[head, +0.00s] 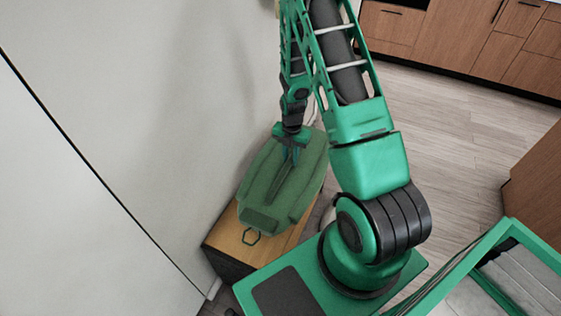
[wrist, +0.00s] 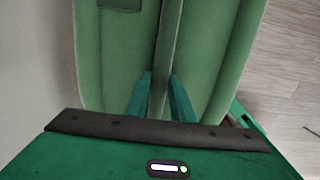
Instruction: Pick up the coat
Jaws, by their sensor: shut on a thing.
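In the wrist view the coat (wrist: 215,50) fills the upper middle. There the two teal fingers of my gripper (wrist: 160,88) are closed on the raised strip along its middle. The coat's underside is hidden, so I cannot tell whether it touches the cabinet top.
A pale wall (head: 160,100) stands close on the left. Open wooden floor (head: 450,120) lies to the right, with wooden cabinets (head: 500,45) at the back.

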